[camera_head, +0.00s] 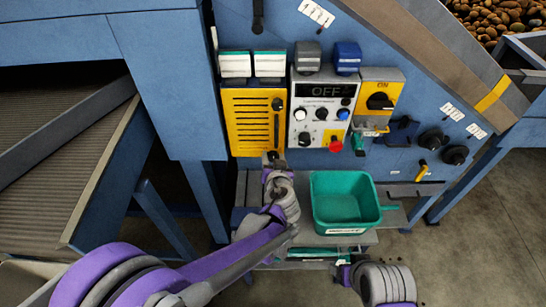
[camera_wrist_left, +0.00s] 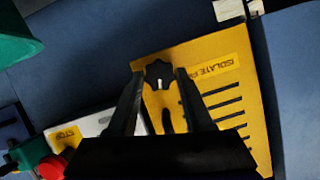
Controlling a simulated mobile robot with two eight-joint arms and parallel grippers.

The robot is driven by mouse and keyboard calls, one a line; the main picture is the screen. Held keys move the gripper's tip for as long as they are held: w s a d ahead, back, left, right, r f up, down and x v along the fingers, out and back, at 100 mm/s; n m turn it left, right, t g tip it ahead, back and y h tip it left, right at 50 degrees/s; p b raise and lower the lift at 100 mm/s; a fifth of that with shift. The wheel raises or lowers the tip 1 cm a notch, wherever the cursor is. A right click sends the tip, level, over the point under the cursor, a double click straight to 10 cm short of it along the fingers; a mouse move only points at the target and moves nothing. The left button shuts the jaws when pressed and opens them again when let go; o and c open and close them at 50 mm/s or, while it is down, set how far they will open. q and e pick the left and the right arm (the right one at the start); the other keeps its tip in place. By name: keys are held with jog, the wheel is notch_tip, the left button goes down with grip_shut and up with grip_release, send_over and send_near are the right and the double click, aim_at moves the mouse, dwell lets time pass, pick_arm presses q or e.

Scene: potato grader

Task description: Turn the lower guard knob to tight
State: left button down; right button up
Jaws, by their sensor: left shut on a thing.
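The yellow slotted guard (camera_head: 245,135) is on the blue machine front, left of the OFF panel. Its upper black knob (camera_head: 277,104) shows at its right edge. My left gripper (camera_head: 274,157) is at the guard's lower right corner in the head view and covers the lower knob there. In the left wrist view the guard (camera_wrist_left: 205,60) appears upside down. The lower guard knob (camera_wrist_left: 158,74) is black with a small white mark, and my left gripper (camera_wrist_left: 160,78) is shut on it. My right wrist shows at the bottom right; its fingers cannot be made out.
The grey control panel (camera_head: 318,112), with several buttons and a red knob, is right of the guard. The yellow rotary switch (camera_head: 380,95) is beyond it. A green bin (camera_head: 345,210) stands on the shelf below. Clear floor lies at the right.

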pick_arm(q)
jog(key=shift+d+f+m+t+y+b, duration=0.2)
jog(key=shift+m+t+y+b, duration=0.5)
jog(key=shift+m, duration=1.25)
jog(key=shift+d+f+m+t+y+b, duration=0.25)
jog(key=shift+m+y+b, duration=0.7)
jog(key=shift+m, duration=0.95)
jog(key=shift+a+f+m+t+y+b, duration=0.1)
jog(key=shift+m+t+y+b, duration=0.75)
jog(key=shift+m, duration=1.1)
pick_arm(e)
jog(key=shift+f, duration=2.5)
pick_arm(q)
jog(key=shift+g+y, duration=0.3)
jog(key=shift+c, duration=1.5)
grip_release()
jog(key=shift+s, duration=0.1)
pick_arm(e)
jog(key=shift+s, duration=0.1)
